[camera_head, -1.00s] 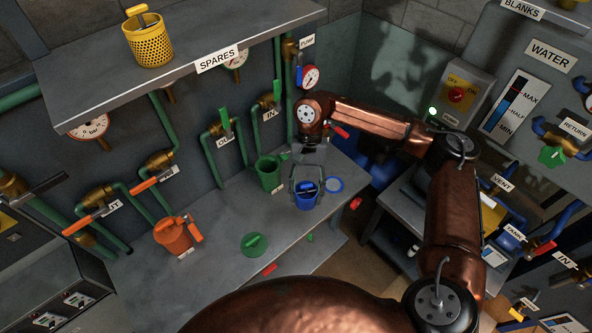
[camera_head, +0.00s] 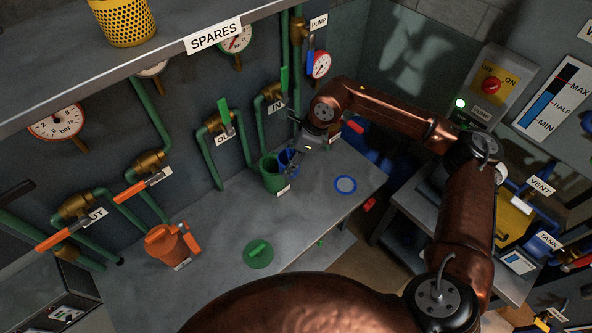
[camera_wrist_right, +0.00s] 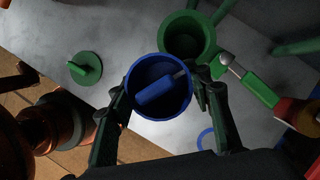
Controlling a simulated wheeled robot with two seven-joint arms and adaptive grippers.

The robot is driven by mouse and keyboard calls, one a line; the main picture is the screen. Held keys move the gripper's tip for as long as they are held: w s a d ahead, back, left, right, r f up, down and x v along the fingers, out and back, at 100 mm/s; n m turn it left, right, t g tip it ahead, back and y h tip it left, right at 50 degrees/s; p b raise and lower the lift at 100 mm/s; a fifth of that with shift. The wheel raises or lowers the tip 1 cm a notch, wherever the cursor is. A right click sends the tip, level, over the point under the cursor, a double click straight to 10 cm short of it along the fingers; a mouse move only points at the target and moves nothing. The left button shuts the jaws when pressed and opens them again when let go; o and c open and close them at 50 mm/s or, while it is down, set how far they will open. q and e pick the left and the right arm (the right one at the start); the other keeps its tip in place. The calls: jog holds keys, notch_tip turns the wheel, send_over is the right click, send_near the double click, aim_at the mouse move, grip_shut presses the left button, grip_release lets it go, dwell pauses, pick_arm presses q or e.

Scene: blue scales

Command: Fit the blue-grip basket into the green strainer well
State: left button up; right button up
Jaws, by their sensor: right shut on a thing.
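The blue-grip basket (camera_head: 287,160) is a blue cup held at the right edge of the green strainer well in the head view. My right gripper (camera_head: 296,158) is shut on it. In the right wrist view the blue basket (camera_wrist_right: 150,108), with a blue grip across its mouth, sits between my gripper's fingers (camera_wrist_right: 160,100). The green strainer well (camera_head: 270,177) is an open green cup on the bench; its empty inside shows in the wrist view (camera_wrist_right: 185,36). The basket is beside the well, not inside it. My left gripper is out of view.
A green lid (camera_head: 257,254) lies on the bench (camera_head: 215,240). A blue ring (camera_head: 345,184) lies right of the well. An orange strainer (camera_head: 168,246) stands at the left. Green pipes and valves (camera_head: 217,125) line the wall behind.

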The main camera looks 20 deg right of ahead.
aim_at(283, 152)
jog(key=w+m, duration=0.1)
jog(key=w+a+m+t+b, duration=0.1)
jog(key=m, duration=0.1)
jog(key=w+m+h, duration=0.1)
jog(key=shift+a+r, duration=0.2)
jog(key=shift+r, duration=0.05)
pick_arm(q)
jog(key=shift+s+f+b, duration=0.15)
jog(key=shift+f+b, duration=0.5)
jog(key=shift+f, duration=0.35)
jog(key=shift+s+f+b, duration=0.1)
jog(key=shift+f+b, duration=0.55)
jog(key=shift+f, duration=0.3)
pick_arm(e)
jog(key=shift+w+a+r+m+t+h, duration=0.35)
jog(key=shift+w+m, duration=0.35)
jog(key=shift+m, duration=0.7)
jog(key=shift+w+a+r+m+t+h, duration=0.1)
jog(key=shift+w+a+r+m+h, duration=0.4)
jog(key=shift+m, duration=0.9)
jog(key=shift+w+a+r+m+t+h, duration=0.2)
jog(key=shift+w+m+h, duration=0.35)
jog(key=shift+w+m, duration=0.6)
jog(key=shift+s+d+r+m, duration=0.1)
jog(key=shift+s+m, duration=0.15)
jog(key=shift+s, duration=0.05)
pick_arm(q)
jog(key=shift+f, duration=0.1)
